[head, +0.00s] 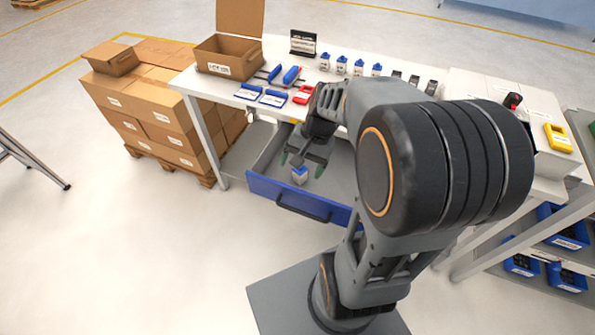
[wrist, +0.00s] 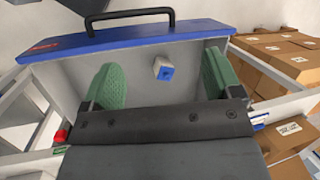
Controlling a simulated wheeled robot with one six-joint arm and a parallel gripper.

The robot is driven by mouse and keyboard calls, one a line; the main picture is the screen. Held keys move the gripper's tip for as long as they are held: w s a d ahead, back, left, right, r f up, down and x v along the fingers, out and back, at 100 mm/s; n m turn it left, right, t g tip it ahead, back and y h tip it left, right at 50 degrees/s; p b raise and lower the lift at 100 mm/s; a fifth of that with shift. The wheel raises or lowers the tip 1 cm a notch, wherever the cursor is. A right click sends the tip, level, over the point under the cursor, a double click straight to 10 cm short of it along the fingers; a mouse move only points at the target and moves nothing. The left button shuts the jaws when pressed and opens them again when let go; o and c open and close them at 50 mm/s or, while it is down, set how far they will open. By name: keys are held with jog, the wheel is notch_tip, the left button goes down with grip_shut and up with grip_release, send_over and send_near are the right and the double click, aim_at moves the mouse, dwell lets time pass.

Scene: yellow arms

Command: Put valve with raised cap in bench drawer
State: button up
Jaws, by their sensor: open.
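The bench drawer (head: 264,189) is pulled open below the bench top, with a blue front and a black handle. It also shows in the wrist view (wrist: 130,41). A small white valve with a blue cap (head: 299,176) is in the drawer, and it shows in the wrist view (wrist: 163,69) against the drawer's grey inside. My gripper (head: 306,163) is inside the drawer's outline, with its green fingers spread apart. In the wrist view the valve lies between and beyond the two fingers, touching neither. I cannot tell whether the valve rests on the drawer floor.
Several similar blue-capped valves (head: 341,65) stand in a row on the bench top (head: 207,86). Blue and red tools and an open cardboard box (head: 229,58) share it. Stacked cartons (head: 150,113) stand left of the bench. The floor in front of the drawer is clear.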

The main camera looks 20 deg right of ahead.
jog(key=s+a+r+n+t+h, duration=0.3)
jog(key=s+r+n, duration=0.1)
jog(key=n, duration=0.3)
jog(key=shift+s+a+n+h, duration=0.35)
jog(key=shift+s+n+h, duration=0.05)
jog(key=shift+s, duration=0.15)
jog(key=shift+r, duration=0.1)
